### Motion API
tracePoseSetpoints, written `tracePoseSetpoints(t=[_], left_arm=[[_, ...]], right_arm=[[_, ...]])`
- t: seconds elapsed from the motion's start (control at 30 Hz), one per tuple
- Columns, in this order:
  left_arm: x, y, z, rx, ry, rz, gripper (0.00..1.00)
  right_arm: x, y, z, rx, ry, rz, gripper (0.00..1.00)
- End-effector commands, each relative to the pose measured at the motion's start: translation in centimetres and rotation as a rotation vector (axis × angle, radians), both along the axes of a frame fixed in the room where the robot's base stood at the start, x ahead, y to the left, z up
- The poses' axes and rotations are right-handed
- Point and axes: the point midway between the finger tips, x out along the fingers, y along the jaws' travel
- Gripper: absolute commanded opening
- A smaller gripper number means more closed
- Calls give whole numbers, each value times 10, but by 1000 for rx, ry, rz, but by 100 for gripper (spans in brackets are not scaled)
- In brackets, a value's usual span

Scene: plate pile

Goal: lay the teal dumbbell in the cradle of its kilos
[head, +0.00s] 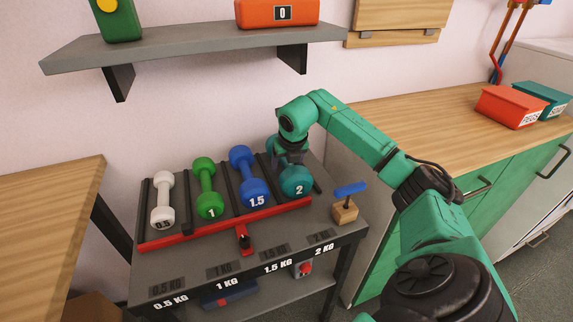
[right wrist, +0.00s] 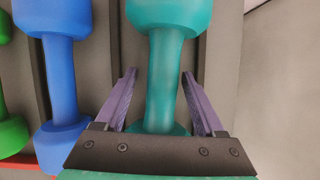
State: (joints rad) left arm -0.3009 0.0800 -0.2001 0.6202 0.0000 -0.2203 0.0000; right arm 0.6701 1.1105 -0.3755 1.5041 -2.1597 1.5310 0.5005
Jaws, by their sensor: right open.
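The teal dumbbell (head: 295,181), marked 2, lies in the rightmost place of the rack (head: 270,211), beside the blue 1.5 dumbbell. My right gripper (head: 288,158) reaches down over its handle from the right. In the right wrist view, the two purple fingers stand open on either side of the teal handle (right wrist: 166,75), with a gap on both sides. The dumbbell's far end is partly hidden by the gripper in the head view. The 2 KG label (head: 324,249) is on the stand's front edge at the right. My left gripper is not in view.
White (head: 163,202), green (head: 208,190) and blue (head: 249,177) dumbbells fill the other rack places. A wooden block with a blue handle (head: 347,206) stands right of the rack. A grey shelf (head: 200,40) hangs above. Dark label pads lie along the stand's front.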

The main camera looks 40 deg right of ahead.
Motion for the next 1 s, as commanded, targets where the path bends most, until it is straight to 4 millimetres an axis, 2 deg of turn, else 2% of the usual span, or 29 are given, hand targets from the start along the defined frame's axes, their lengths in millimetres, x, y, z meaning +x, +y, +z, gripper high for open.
tracePoseSetpoints(t=[0.17, 0.4, 0.5, 0.63, 1.0], left_arm=[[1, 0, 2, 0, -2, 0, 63], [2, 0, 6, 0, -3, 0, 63], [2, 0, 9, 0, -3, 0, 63], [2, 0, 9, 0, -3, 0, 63], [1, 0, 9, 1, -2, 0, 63]], right_arm=[[-8, 3, 26, -3, -5, 1, 71], [-31, 14, 87, -2, -7, 0, 71], [-37, 17, 104, 0, -4, -1, 71], [-41, 18, 111, -1, -2, 0, 71], [-41, 18, 111, 0, -1, 0, 71]])
